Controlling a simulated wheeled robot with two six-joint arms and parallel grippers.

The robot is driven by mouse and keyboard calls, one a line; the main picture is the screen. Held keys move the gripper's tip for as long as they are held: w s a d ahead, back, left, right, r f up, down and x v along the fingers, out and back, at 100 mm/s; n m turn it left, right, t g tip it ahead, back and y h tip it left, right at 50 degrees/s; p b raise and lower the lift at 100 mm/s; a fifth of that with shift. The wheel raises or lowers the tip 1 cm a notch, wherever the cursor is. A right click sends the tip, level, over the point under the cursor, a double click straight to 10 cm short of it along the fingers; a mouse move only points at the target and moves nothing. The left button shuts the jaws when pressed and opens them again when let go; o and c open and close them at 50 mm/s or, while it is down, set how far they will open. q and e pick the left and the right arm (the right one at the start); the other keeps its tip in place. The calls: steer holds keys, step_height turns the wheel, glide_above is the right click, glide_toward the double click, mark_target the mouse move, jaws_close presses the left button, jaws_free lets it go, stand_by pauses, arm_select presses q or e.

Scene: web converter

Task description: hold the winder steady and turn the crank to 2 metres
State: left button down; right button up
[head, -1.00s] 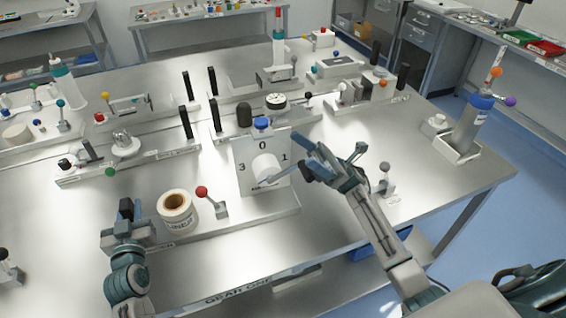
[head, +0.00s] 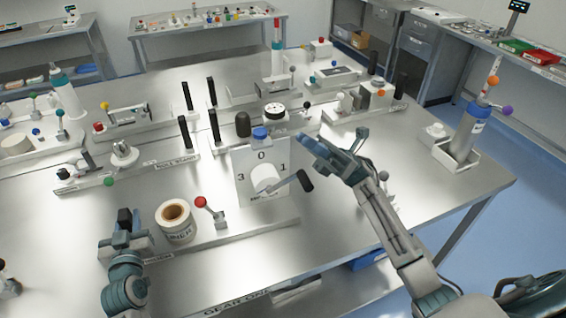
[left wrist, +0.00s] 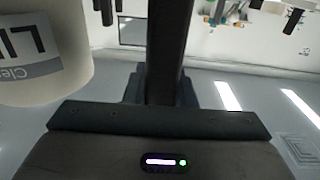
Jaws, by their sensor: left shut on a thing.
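The winder has a pale upright panel (head: 243,163) marked 0, 1 and 3, with a white hub (head: 265,178). The bottom mark is not readable. Its crank handle (head: 306,181), dark, sticks out to the right, below the 1. My right gripper (head: 335,153) is open and empty, above and right of the crank handle, apart from it. My left gripper (head: 124,232) is shut on the black post (head: 125,217) at the winder's left end; the post also shows between the jaws in the left wrist view (left wrist: 168,50). The liner roll (head: 174,217) stands on the base.
A red-knobbed lever (head: 201,202) stands between the roll and panel. A blue-capped part (head: 261,133) is at the panel top. Other fixtures fill the table behind. A blue-topped bottle (head: 468,127) stands at the right. The table right of the panel is mostly clear.

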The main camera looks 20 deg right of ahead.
steer(key=m, duration=0.1)
steer(key=m+h, duration=0.1)
steer(key=m, duration=0.2)
steer(key=shift+s+d+f+m+h, duration=0.1)
steer(key=shift+s+d+m+h, duration=0.1)
steer(key=shift+d+m+h, duration=0.15)
jaws_close()
steer(key=d+f+m+h, duration=0.1)
steer(key=m+h, duration=0.2)
steer(key=m, duration=0.5)
steer(key=d+m+h, duration=0.2)
steer(key=m+h, duration=0.1)
steer(key=m, duration=0.5)
steer(key=m+h, duration=0.4)
steer(key=m, duration=1)
glide_above(308, 180)
steer(key=a, duration=0.2)
step_height(308, 180, down, 4)
steer(key=shift+d+f, duration=1.4)
steer(key=shift+f, duration=0.15)
